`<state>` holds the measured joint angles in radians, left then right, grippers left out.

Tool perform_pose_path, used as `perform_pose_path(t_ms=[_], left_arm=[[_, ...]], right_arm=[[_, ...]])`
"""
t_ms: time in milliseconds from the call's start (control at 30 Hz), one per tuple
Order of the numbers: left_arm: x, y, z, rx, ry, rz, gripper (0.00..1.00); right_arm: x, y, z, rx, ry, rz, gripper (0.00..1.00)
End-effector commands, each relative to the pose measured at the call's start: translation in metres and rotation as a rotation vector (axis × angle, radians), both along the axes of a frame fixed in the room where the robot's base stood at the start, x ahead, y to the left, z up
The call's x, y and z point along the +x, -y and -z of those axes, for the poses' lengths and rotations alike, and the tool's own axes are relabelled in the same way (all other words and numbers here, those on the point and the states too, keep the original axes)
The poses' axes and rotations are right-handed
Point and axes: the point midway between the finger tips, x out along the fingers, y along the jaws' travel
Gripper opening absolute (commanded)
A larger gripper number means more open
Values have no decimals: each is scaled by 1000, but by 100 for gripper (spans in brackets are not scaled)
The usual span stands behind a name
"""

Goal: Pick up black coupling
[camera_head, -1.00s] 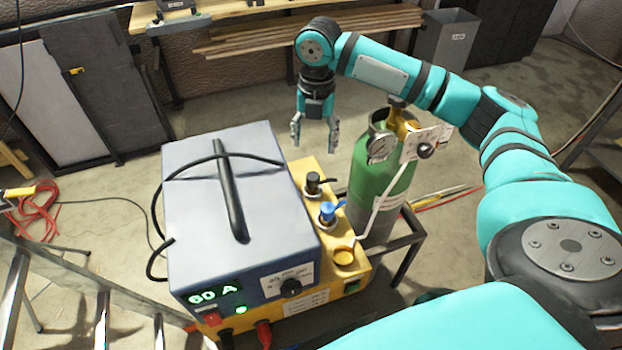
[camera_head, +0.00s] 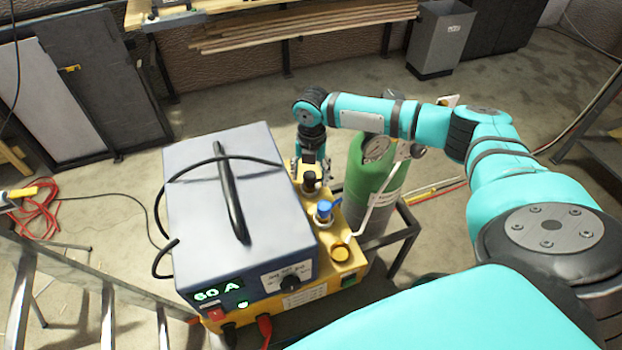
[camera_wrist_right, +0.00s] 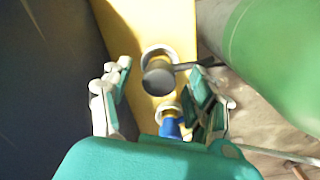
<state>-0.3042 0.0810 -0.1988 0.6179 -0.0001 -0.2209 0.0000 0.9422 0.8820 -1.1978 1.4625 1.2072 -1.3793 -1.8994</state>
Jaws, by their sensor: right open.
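The black coupling (camera_head: 310,184) stands in a light ring on the yellow ledge (camera_head: 352,262) beside the grey-blue welding machine. My right gripper (camera_head: 312,172) is open and points down just behind and above the coupling. In the right wrist view the black coupling (camera_wrist_right: 158,76) shows between and slightly beyond the open fingers of the gripper (camera_wrist_right: 162,92), its side lever pointing right. I cannot tell whether a finger touches the lever. The blue coupling (camera_head: 323,211) is nearer the front, also seen in the wrist view (camera_wrist_right: 171,127). My left gripper is not in view.
The green gas cylinder (camera_head: 370,180) with its gauge stands close on the right of the ledge. The welding machine (camera_head: 200,200) walls off the left side. A yellow cap or socket (camera_head: 342,252) sits at the ledge's front. A ladder (camera_head: 60,262) stands at lower left.

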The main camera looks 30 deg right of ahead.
Motion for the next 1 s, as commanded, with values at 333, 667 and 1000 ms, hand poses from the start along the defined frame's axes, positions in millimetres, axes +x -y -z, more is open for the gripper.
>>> perform_pose_path(t_ms=[333,667,1000], left_arm=[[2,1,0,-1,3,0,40],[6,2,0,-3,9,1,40],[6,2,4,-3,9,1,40]], right_arm=[[0,0,1,0,0,0,40],[0,0,0,0,0,0,0],[1,0,-10,1,3,0,0]])
